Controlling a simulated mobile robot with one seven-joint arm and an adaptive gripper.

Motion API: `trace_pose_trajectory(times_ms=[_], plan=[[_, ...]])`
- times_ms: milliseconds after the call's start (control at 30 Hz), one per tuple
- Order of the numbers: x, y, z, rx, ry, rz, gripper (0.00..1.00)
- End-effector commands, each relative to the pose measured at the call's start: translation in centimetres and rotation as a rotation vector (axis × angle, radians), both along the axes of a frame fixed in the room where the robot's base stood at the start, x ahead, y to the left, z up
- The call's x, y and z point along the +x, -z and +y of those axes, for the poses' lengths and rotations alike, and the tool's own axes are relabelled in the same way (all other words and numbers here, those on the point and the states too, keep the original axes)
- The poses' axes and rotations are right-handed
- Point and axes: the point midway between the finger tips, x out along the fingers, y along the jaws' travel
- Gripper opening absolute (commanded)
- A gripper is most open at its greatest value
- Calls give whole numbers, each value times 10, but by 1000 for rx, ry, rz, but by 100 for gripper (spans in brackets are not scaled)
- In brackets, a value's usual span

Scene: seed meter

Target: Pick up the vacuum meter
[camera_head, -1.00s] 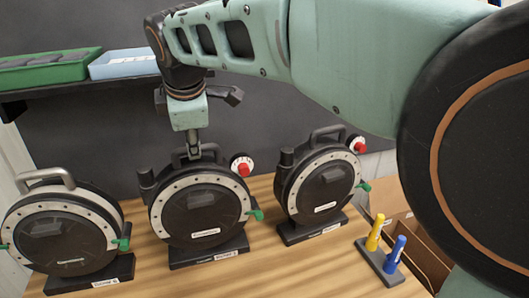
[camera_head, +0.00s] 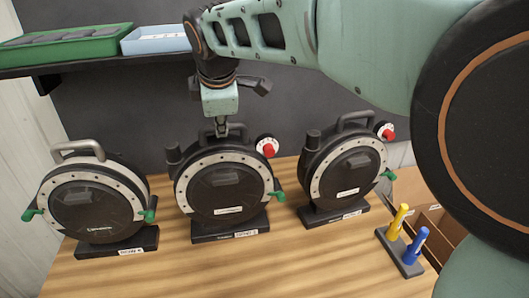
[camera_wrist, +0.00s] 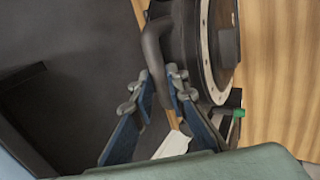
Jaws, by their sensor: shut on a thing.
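Three round black meters with pale dotted rims stand in a row on the wooden table. The middle meter (camera_head: 224,184) has a black top handle, a black cylinder at its upper left, a red-knobbed dial and a green lever at the right. My gripper (camera_head: 222,130) points down at its top and is shut on the black handle (camera_wrist: 152,48). In the wrist view, the meter's side and rim (camera_wrist: 206,45) show beside the fingers. The meter is upright at its dark stand; I cannot tell whether it is lifted. The right meter (camera_head: 347,172) looks alike.
The left meter (camera_head: 92,208) has a grey handle and two green levers. A small stand holds a yellow peg (camera_head: 398,222) and a blue peg (camera_head: 415,246) at the right. Green (camera_head: 60,48) and blue (camera_head: 155,40) trays sit on a shelf behind. The front table is bare.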

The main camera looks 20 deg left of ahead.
Motion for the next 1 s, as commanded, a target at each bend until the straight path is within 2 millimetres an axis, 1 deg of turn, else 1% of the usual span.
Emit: trace_pose_trajectory(times_ms=[167, 200, 433, 567, 667, 867, 1000], plan=[[0, 0, 0, 0, 0, 0, 0], [1, -6, 1, 8, -1, -9, 0], [1, -7, 1, 8, -1, -9, 0], [1, -12, 1, 8, 0, -9, 0], [0, -20, 1, 9, 1, -10, 0], [-2, -43, 1, 8, 3, -10, 0], [-5, -54, 0, 8, 6, -9, 0]])
